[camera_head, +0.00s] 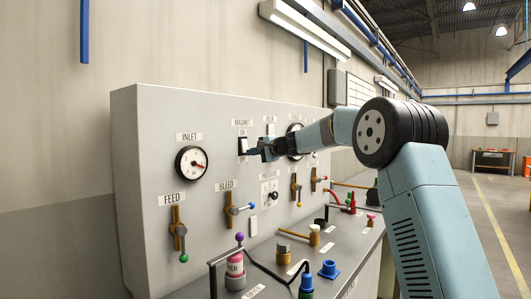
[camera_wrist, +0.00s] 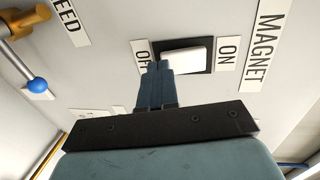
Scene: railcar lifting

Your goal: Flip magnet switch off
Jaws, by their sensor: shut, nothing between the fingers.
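The magnet switch (camera_head: 243,146) is a white rocker in a black frame on the upright grey panel, under a MAGNET label (camera_head: 242,122). In the wrist view the white rocker (camera_wrist: 184,57) sits between an ON label (camera_wrist: 227,54) and an OFF label (camera_wrist: 142,54). My gripper (camera_head: 252,153) is shut and empty, and reaches the panel from the right. In the wrist view its blue fingertips (camera_wrist: 158,66) lie over the OFF side of the switch frame. I cannot tell whether they touch the rocker. The fingers hide part of that side.
An inlet gauge (camera_head: 191,163) is left of the switch. The feed lever (camera_head: 178,230) and bleed lever (camera_head: 230,208) stick out below. Another switch (camera_head: 270,130) and a gauge (camera_head: 294,140) are to the right. Bottles and fittings stand on the ledge beneath.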

